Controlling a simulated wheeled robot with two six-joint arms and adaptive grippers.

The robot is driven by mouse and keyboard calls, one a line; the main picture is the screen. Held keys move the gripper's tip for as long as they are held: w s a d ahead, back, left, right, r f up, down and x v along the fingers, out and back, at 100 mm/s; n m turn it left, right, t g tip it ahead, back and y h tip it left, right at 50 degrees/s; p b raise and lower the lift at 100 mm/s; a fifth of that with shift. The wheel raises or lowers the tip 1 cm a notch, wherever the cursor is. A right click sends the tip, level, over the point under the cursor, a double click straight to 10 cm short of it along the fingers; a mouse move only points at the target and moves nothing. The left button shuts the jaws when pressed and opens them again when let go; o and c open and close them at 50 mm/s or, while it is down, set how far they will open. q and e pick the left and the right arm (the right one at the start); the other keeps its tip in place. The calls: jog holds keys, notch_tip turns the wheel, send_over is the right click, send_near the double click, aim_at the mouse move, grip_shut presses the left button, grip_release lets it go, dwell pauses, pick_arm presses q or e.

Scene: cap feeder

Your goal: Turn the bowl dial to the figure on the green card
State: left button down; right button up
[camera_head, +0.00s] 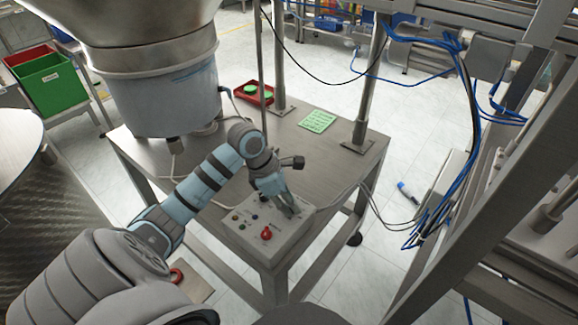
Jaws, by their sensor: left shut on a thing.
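The green card (317,121) lies flat on the steel table; its writing is too small to read. A grey control box (270,235) stands at the table's front corner, with a red button (266,233) and several small knobs and lamps on its sloped face. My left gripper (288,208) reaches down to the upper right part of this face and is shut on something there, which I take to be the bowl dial. The fingers hide the dial, so its setting cannot be read. My right gripper is not in view.
A large metal bowl feeder (160,90) stands on the table behind my left arm. Steel posts (369,85) rise from the table. Blue cables (465,100) hang at the right.

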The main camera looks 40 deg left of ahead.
pick_arm(q)
jog(key=n, duration=0.1)
jog(key=n+y, duration=0.1)
jog(key=n, duration=0.1)
jog(key=n+t, duration=0.1)
jog(key=shift+s+d+r+n+p, duration=0.1)
jog(key=shift+d+n+p, duration=0.15)
jog(key=shift+n+p, duration=0.05)
jog(key=n+y, duration=0.1)
jog(key=n, duration=0.1)
jog(key=n+y, duration=0.1)
jog(key=n, duration=0.1)
jog(key=shift+d+n, duration=0.2)
jog(key=shift+n, duration=0.1)
jog(key=shift+n+y, duration=0.4)
jog(key=shift+n, duration=0.3)
jog(key=shift+d+n+y+b, duration=0.15)
jog(key=shift+n+y+b, duration=0.35)
jog(key=shift+n+b, duration=0.75)
jog(key=c, duration=1.4)
grip_release()
